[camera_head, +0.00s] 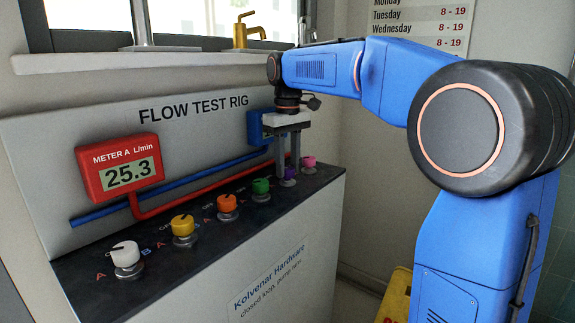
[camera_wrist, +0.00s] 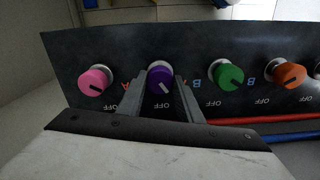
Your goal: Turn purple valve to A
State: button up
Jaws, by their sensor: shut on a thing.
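The purple valve knob (camera_head: 288,181) is near the right end of the row on the rig's dark top. My gripper (camera_head: 288,168) points down over it, one finger on each side. In the wrist view the purple knob (camera_wrist: 159,78) sits between the fingers of my gripper (camera_wrist: 161,88), which is shut on it. The knob's pale mark slants down and to the right in that view. A red A (camera_wrist: 124,85) is left of the knob, an OFF label (camera_wrist: 159,104) below it, and a blue B (camera_wrist: 197,83) to the right.
The pink knob (camera_wrist: 95,80) and green knob (camera_wrist: 228,76) flank the purple one closely. Orange (camera_head: 227,203), yellow (camera_head: 182,225) and white (camera_head: 125,253) knobs continue the row. The red meter A (camera_head: 119,167) reads 25.3; a blue box (camera_head: 256,127) behind my gripper is partly hidden.

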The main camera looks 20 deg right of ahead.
aim_at(288, 168)
jog(key=n, duration=0.5)
dwell(0.6)
jog(key=o, duration=1)
jog(key=shift+o, duration=0.2)
notch_tip(288, 168, up, 17)
jog(key=shift+r, duration=0.2)
